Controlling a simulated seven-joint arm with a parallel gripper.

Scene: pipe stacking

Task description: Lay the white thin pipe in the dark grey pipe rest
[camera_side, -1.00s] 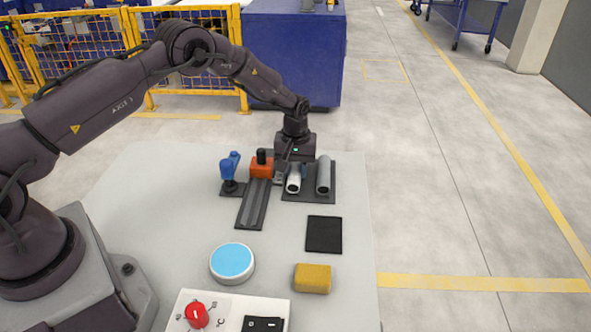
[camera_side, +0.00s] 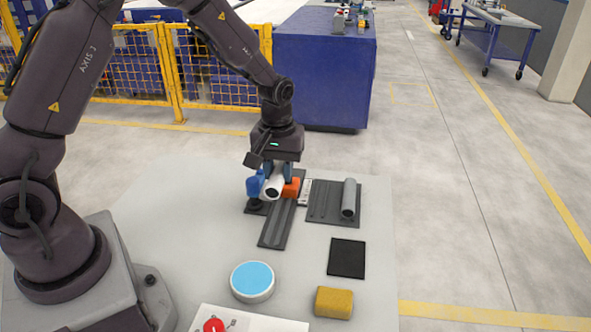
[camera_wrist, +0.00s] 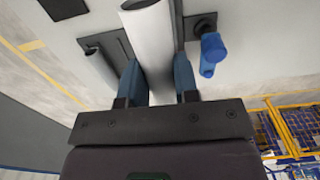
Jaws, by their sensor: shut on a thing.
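The white pipe (camera_side: 273,189) is between the fingers of my gripper (camera_side: 276,178), which is shut on it. In the side view its near end shows, in front of the orange block and above the far end of the long dark grey pipe rest (camera_side: 274,233). The rest is a narrow grooved rail, and its groove looks empty. The wrist view shows the white pipe (camera_wrist: 150,45) running lengthwise between the blue-grey fingers of my gripper (camera_wrist: 158,85). I cannot tell the exact gap between pipe and rest.
A blue upright fixture (camera_side: 253,188) stands just left of the pipe, and an orange block (camera_side: 292,188) is behind it at right. A grey pipe (camera_side: 349,197) lies on a dark plate (camera_side: 320,208). A black pad (camera_side: 346,258), yellow block (camera_side: 334,302) and blue-topped disc (camera_side: 252,281) are nearer.

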